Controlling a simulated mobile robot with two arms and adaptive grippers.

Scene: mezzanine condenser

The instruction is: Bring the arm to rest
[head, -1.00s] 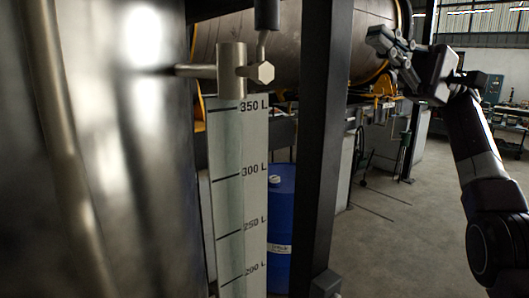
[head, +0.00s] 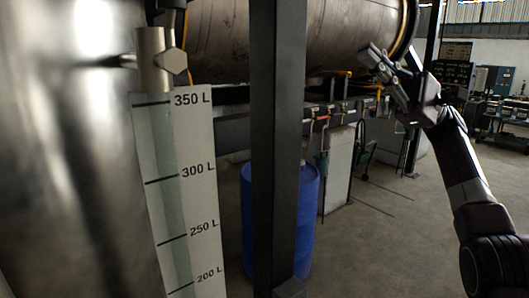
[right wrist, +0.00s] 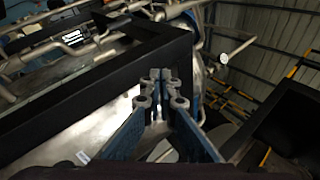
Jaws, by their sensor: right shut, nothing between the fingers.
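My right gripper (head: 379,62) is raised at the upper right of the head view, with its arm coming up from the lower right edge. It is in front of the large horizontal metal drum and to the right of the dark post. In the right wrist view the fingers of my right gripper (right wrist: 162,78) meet at the tips, with nothing held between them. My left gripper is not in either view.
A dark upright post (head: 277,150) stands in the middle. A level gauge (head: 184,190) marked in litres and a shiny tank (head: 70,160) fill the left. A blue barrel (head: 307,215) stands behind the post. The large drum (head: 340,35) is behind. Floor at right (head: 375,245) is clear.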

